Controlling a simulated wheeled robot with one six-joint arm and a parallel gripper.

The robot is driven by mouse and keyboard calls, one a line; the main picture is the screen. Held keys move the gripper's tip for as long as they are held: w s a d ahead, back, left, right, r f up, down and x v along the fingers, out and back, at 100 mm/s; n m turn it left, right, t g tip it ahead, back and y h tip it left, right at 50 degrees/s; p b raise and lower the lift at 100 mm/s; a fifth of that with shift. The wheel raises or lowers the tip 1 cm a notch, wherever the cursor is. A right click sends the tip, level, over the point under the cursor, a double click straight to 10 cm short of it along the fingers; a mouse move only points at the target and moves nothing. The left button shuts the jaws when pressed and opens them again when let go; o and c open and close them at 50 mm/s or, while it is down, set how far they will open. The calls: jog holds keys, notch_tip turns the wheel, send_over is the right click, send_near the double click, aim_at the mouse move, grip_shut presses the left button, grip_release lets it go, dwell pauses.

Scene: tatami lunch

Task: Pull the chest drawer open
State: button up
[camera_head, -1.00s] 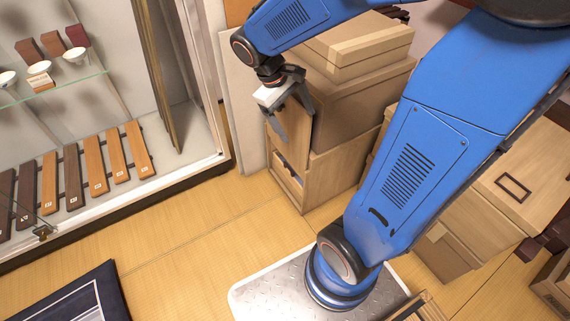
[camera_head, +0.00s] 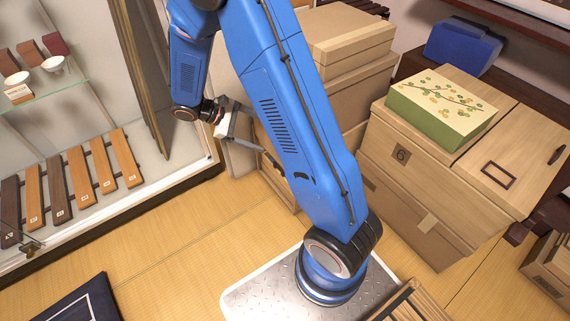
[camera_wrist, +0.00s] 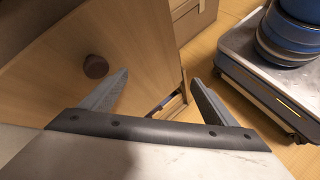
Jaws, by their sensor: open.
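The chest (camera_head: 283,188) stands behind my arm, and only its lower part and edges show in the head view. In the wrist view a pale wooden front (camera_wrist: 60,85) with a dark round knob (camera_wrist: 95,66) is close before my gripper (camera_wrist: 160,78). The gripper is open and empty, and the knob lies left of both fingers, not between them. A narrow opening (camera_wrist: 168,103) with something blue and white inside shows past the panel's right edge. The gripper also shows in the head view (camera_head: 262,146), beside the chest and partly hidden by my arm.
Cardboard boxes (camera_head: 345,45) are stacked behind my arm. A glass display case (camera_head: 75,230) is at left. The tatami floor (camera_head: 165,265) between is clear.

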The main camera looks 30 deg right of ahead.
jog(key=w+a+f+n+t+h, duration=0.1)
jog(key=w+f+n+t+h, duration=0.2)
jog(key=f, duration=0.8)
jog(key=f+n+h, duration=0.3)
jog(key=f+n, duration=0.1)
jog(key=f, duration=0.7)
jog(key=w+a+f+n+t+h, duration=0.15)
jog(key=f+n, duration=0.25)
jog(key=f, duration=0.8)
jog(key=shift+t+h, duration=0.35)
jog(key=shift+h, duration=0.1)
jog(key=d, duration=1.2)
jog(key=w+d, duration=0.1)
jog(key=d, duration=0.4)
jog(key=shift+d+r, duration=0.15)
jog(key=shift+d, duration=0.25)
jog(key=shift+c, duration=0.3)
jog(key=c, duration=1.5)
jog(key=shift+o, duration=0.2)
jog(key=a, duration=2.6)
jog(key=shift+s+a, duration=0.2)
jog(key=shift+s, duration=0.15)
jog(key=o, duration=1.5)
